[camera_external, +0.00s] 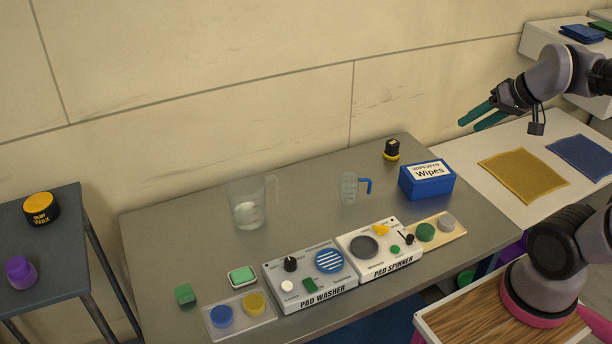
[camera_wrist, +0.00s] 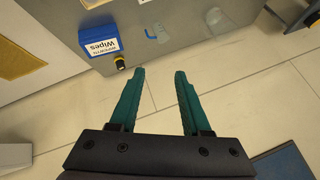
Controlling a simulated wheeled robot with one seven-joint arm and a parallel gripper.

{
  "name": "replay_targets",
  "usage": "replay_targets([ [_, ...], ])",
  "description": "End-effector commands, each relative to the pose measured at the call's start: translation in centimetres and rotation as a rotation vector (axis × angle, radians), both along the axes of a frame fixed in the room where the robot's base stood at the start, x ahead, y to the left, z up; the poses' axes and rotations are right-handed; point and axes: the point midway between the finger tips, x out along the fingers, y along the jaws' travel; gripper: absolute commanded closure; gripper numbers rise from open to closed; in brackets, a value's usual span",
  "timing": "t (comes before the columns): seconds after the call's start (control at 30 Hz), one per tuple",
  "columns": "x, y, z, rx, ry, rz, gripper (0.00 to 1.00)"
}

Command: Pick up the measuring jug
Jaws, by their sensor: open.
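A small clear jug with a blue handle (camera_external: 348,189) stands upright on the grey table (camera_external: 180,240), left of the blue wipes box. It appears to have faint measuring marks. A larger clear jug with a clear handle (camera_external: 247,205) stands further left. In the wrist view the small jug (camera_wrist: 161,33) is beyond my fingertips and the larger jug (camera_wrist: 221,20) is at the upper right. My gripper (camera_external: 469,124) is open and empty, raised well above the right side and apart from both jugs. Its two green fingers (camera_wrist: 159,72) are spread in the wrist view.
The wipes box (camera_external: 427,182) and a black-and-yellow container (camera_external: 391,150) stand right of the small jug. The pad washer (camera_external: 312,279) and pad spinner (camera_external: 378,248) lie in front. Between the jugs the table is clear. The wall (camera_external: 250,80) rises behind.

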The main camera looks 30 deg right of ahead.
Motion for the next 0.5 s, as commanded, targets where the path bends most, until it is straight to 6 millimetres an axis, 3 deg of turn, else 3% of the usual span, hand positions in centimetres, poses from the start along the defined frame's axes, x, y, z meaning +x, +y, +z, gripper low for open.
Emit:
replay_targets([
  [0.27,12.5,6.3,-1.2,0.048,-0.111,0.068,0.53],
  [0.5,22.1,13.2,-5.6,0.043,-0.219,0.063,0.53],
])
